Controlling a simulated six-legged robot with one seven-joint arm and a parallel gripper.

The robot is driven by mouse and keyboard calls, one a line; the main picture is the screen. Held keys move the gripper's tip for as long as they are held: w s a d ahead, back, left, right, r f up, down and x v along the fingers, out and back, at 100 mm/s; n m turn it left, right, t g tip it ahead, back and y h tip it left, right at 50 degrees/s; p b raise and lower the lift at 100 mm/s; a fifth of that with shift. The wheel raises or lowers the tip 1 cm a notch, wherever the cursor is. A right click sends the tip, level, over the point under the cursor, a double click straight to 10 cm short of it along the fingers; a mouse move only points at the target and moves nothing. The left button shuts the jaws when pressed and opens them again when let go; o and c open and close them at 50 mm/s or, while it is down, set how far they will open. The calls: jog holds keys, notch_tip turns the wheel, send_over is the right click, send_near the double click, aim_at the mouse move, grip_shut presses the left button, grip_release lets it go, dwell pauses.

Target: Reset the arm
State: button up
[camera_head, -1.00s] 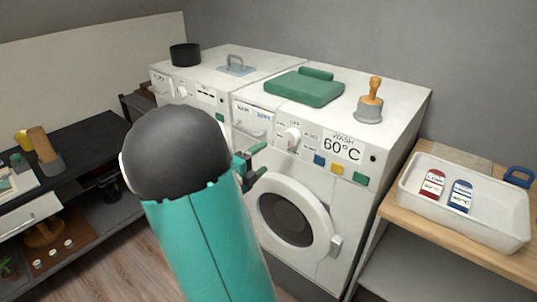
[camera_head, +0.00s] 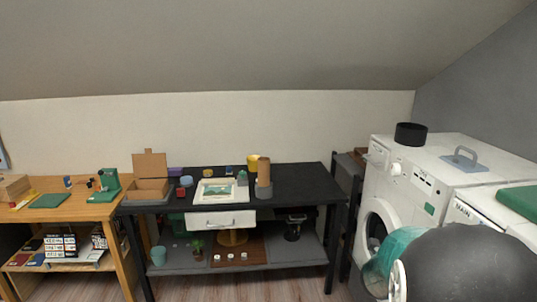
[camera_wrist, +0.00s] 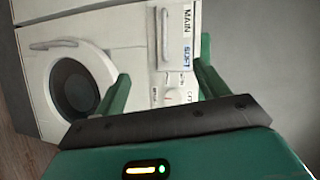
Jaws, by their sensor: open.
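In the wrist view my gripper (camera_wrist: 160,85) is open, its two green fingers apart with nothing between them. Behind the fingers is the front of a white washing machine (camera_wrist: 118,62), with its drawer labels, knob and round door; the picture is turned on its side. In the head view my arm, a dark rounded joint and a teal link, fills the lower right. My gripper does not show in the head view.
Two white machines (camera_head: 435,178) stand at the right, with a black pot (camera_head: 411,134) on top. A black table (camera_head: 301,180) with a small drawer and several items stands in the middle. A wooden table (camera_head: 62,212) is at the left. Some wood floor shows below.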

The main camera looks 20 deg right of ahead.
jog(key=w+a+r+n+t+y, duration=0.2)
jog(key=a+n+y, duration=0.3)
jog(key=a, duration=0.4)
jog(key=w+a+r+n+t+y, duration=0.2)
jog(key=a+n+t+y, duration=0.1)
jog(key=a+n, duration=0.4)
jog(key=w+a+r+n+t+y, duration=0.2)
jog(key=a+n+y, duration=0.25)
jog(key=a, duration=0.55)
jog(key=s+a+f+n+g+y, duration=0.1)
jog(key=s+a+n+g, duration=0.2)
jog(key=s+a+n, duration=0.3)
jog(key=s+a+f+n+g+y, duration=0.1)
jog(key=s+a+n+g, duration=0.2)
jog(key=s+a+n, duration=0.3)
jog(key=s+n, duration=0.3)
jog(key=s, duration=0.3)
jog(key=shift+s, duration=0.2)
jog(key=shift+y, duration=0.25)
jog(key=c, duration=0.8)
